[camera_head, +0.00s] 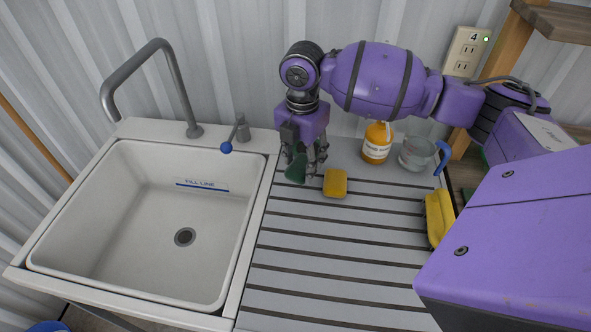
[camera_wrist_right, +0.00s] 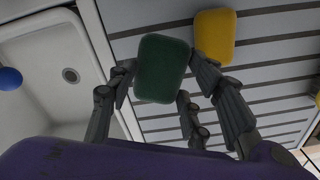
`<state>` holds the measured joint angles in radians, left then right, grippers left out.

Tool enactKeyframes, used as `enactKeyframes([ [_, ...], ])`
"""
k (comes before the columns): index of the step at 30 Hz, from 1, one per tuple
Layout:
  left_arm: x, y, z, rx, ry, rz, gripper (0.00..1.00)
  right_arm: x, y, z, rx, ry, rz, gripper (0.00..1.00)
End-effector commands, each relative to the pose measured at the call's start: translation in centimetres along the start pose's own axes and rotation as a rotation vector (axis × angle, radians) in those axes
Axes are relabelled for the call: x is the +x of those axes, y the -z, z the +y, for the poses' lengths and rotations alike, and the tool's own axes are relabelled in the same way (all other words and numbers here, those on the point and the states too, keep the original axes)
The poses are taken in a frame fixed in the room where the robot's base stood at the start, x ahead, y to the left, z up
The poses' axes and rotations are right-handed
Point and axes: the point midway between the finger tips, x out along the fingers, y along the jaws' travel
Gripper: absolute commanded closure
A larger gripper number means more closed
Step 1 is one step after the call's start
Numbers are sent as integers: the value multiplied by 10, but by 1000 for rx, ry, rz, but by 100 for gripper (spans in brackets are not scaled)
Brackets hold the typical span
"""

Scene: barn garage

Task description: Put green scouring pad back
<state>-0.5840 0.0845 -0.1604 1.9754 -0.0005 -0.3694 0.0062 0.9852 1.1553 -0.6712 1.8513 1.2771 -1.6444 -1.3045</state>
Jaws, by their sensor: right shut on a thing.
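The green scouring pad (camera_head: 296,168) is between the fingers of my right gripper (camera_head: 304,170), which is shut on it. In the right wrist view the pad (camera_wrist_right: 162,69) shows as a dark green rounded block between the fingertips (camera_wrist_right: 165,85). The pad is over the ribbed drainboard (camera_head: 300,290), close to the sink's right edge; I cannot tell whether it touches the board. A yellow sponge (camera_head: 335,183) lies just right of the gripper, and also shows in the right wrist view (camera_wrist_right: 215,36). My left gripper is not in view.
A white sink (camera_head: 130,220) with a fill line is at left, its grey faucet (camera_head: 160,60) and blue-knobbed lever (camera_head: 227,147) behind. The front drainboard is clear.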

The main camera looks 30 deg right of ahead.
Motion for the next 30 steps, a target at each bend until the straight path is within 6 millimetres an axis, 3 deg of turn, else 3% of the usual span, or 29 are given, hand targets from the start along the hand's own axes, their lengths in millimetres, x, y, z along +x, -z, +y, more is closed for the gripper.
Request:
enactKeyframes([
  [8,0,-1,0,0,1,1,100,18,-5,15,1,-1,0,75],
  [15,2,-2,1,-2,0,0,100,50,-6,18,1,1,0,75],
  [27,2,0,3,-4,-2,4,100,56,-6,18,1,-2,-2,75],
  [28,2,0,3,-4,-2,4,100,56,-6,19,1,-2,-2,51],
  [30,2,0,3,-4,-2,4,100,55,-6,18,1,-2,-2,42],
])
